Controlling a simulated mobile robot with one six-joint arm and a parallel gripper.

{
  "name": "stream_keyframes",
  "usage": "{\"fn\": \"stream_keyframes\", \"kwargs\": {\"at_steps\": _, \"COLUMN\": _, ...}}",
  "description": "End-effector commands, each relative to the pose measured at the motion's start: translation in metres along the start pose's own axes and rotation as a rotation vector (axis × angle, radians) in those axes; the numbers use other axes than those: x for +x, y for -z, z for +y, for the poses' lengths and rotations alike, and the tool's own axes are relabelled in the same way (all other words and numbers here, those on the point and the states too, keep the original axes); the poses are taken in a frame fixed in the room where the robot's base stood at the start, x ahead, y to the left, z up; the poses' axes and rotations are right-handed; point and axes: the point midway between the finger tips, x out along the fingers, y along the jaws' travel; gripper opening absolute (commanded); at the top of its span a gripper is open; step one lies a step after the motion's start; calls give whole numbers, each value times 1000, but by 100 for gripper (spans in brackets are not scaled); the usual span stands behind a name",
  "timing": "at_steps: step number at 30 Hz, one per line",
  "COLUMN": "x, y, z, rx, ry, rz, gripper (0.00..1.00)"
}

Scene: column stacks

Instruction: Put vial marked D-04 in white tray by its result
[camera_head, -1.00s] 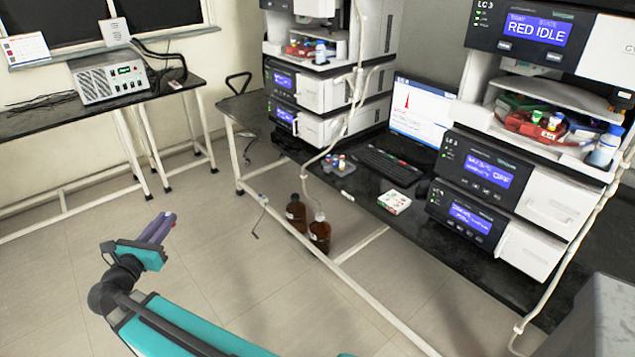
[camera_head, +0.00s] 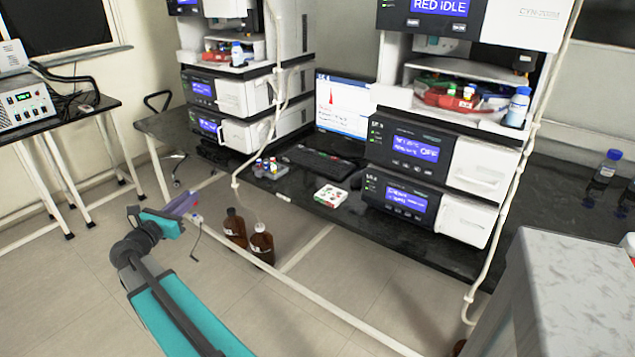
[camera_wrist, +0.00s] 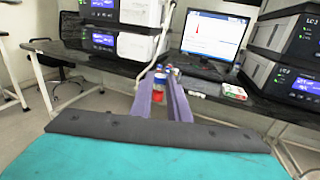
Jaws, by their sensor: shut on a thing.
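My gripper (camera_head: 188,203) is at the lower left in the head view, over the floor in front of the bench. In the wrist view its two purple fingers (camera_wrist: 162,106) are closed around a small vial (camera_wrist: 158,97) that shows red, with blue and white above it. Its marking cannot be read. A grey rack with several small vials (camera_head: 270,168) stands on the bench beyond the gripper. A small white tray-like box (camera_head: 331,196) with red and green spots lies on the bench right of the rack. It also shows in the wrist view (camera_wrist: 234,92).
The black bench (camera_head: 390,228) carries a keyboard (camera_head: 318,162), a monitor (camera_head: 343,104) and instrument stacks (camera_head: 405,172). Two brown bottles (camera_head: 262,244) stand on the floor below. A white rail runs along the bench's lower front. A grey block (camera_head: 575,290) is at the lower right.

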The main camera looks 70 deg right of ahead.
Motion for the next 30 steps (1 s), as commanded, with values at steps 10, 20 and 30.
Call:
{"fn": "stream_keyframes", "kwargs": {"at_steps": 10, "x": 99, "y": 14, "z": -69, "rx": 2, "ry": 140, "rz": -2, "gripper": 2}}
{"fn": "stream_keyframes", "kwargs": {"at_steps": 20, "x": 182, "y": 22, "z": -150, "rx": 2, "ry": 269, "rz": -5, "gripper": 2}}
{"fn": "stream_keyframes", "kwargs": {"at_steps": 30, "x": 255, "y": 29, "z": -248, "rx": 3, "ry": 402, "rz": -10, "gripper": 2}}
